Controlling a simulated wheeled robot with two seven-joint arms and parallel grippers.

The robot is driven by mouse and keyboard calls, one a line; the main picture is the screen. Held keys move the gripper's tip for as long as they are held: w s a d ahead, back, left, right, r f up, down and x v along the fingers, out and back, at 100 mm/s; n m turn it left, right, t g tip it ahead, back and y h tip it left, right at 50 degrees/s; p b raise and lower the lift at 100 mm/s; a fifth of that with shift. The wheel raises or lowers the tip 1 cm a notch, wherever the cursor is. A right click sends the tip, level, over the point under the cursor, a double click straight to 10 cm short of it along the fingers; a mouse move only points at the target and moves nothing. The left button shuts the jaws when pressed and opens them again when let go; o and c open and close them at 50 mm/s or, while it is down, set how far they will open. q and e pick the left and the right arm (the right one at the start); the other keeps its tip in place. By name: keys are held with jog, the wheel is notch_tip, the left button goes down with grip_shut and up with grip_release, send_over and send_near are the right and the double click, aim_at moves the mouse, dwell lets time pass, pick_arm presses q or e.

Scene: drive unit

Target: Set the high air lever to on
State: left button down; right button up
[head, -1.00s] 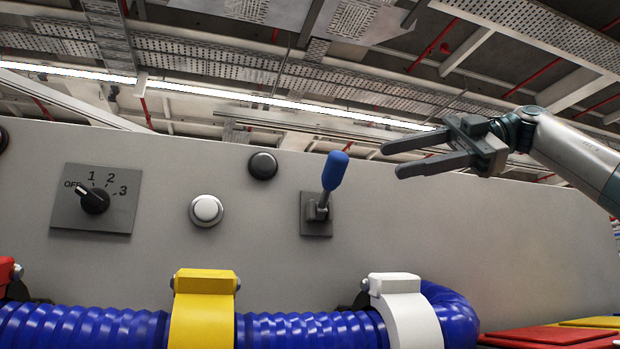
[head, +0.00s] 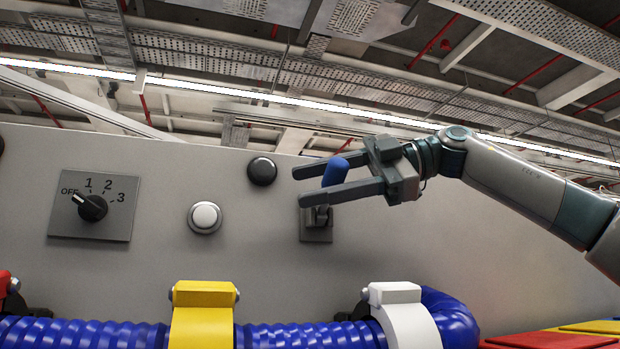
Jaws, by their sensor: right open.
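The lever with a blue handle (head: 335,171) sits on a small dark plate (head: 317,235) on the grey panel. Its handle points up and leans slightly right. My right gripper (head: 297,187) is open, coming in from the right. In the picture its two fingers lie above and below the blue handle, with the lower finger hiding part of the lever's stem. I cannot tell whether the fingers touch the handle. My left gripper is not in view.
A rotary switch (head: 92,207) marked OFF, 1, 2, 3, a white button (head: 205,217) and a black button (head: 262,171) are left of the lever. Below runs a blue corrugated hose (head: 285,333) with a yellow clamp (head: 203,310) and a white clamp (head: 405,310).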

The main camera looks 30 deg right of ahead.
jog(key=shift+w+a+f, duration=0.15)
jog(key=shift+w+a, duration=0.1)
jog(key=shift+a, duration=0.15)
grip_shut()
jog(key=shift+s, duration=0.1)
